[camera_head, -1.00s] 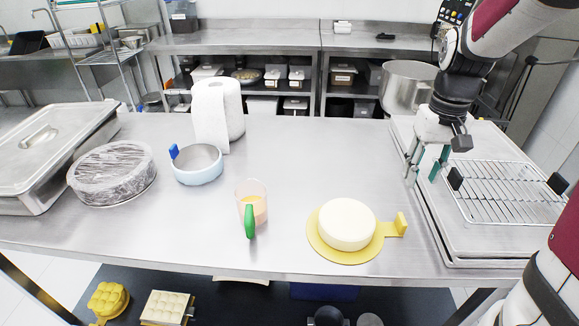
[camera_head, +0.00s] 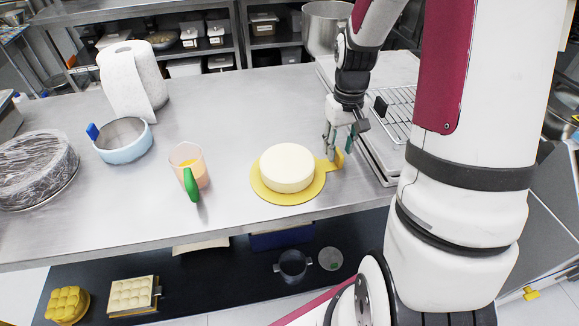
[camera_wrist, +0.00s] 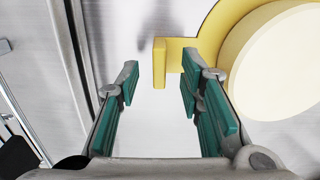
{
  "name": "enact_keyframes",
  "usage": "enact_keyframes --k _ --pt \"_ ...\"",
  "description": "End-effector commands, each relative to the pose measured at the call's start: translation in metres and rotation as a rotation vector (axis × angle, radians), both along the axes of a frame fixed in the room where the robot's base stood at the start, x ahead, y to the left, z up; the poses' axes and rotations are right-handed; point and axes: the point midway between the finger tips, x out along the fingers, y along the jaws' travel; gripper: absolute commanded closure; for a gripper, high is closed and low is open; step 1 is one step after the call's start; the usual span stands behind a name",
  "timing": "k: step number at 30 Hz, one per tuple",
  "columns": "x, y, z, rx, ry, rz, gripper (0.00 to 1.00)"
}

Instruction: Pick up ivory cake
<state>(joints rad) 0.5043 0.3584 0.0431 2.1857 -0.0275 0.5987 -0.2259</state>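The ivory cake (camera_head: 287,167) is a round, pale block resting on a yellow board (camera_head: 270,194) on the steel table. The board has a tab with an upright yellow handle (camera_head: 339,158) on its right side. In the wrist view, the cake (camera_wrist: 285,65) is at the upper right and the handle (camera_wrist: 159,64) is at upper centre. My gripper (camera_head: 340,150) is at the handle, right of the cake. In the wrist view, its green-padded fingers (camera_wrist: 160,95) are apart, with the handle beyond and between their tips. Nothing is held.
A jug with a green handle (camera_head: 190,184) stands left of the cake, and a pale blue pan (camera_head: 124,152) is further left. A paper roll (camera_head: 130,80) stands behind. A wire rack (camera_head: 398,110) lies on a tray at right. The table's front edge is close to the cake.

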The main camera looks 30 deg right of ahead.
Motion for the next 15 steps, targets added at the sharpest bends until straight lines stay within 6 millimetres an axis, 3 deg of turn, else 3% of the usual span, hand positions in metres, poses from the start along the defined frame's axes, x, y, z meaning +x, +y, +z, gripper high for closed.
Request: enact_keyframes --k 6,14,15 --pt "-0.001 0.000 -0.025 0.001 0.001 0.000 0.66" --pt "-0.001 0.000 -0.026 0.000 -0.001 0.000 0.66" --pt "-0.001 0.000 -0.026 0.000 -0.001 0.000 0.73"
